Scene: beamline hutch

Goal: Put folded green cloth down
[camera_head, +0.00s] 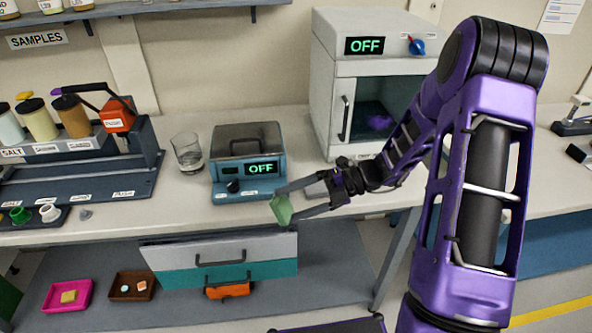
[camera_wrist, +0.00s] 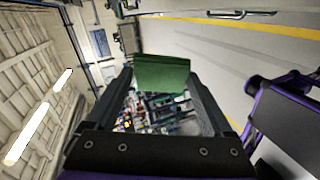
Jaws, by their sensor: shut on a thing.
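The folded green cloth (camera_head: 283,210) is held between the fingertips of my gripper (camera_head: 281,203), in front of the bench's front edge and just right of the blue device. In the wrist view the cloth (camera_wrist: 162,75) spans the gap between the two fingers of my gripper (camera_wrist: 163,82). The gripper is shut on it. The cloth looks held in the air, and nothing visible touches it from below.
The blue device (camera_head: 246,170) reading OFF and a glass beaker (camera_head: 187,152) stand on the bench (camera_head: 290,122). A white oven (camera_head: 375,80) stands behind. Drawers (camera_head: 220,250) lie below the bench front. A pink tray (camera_head: 67,295) and brown tray (camera_head: 132,286) sit lower left.

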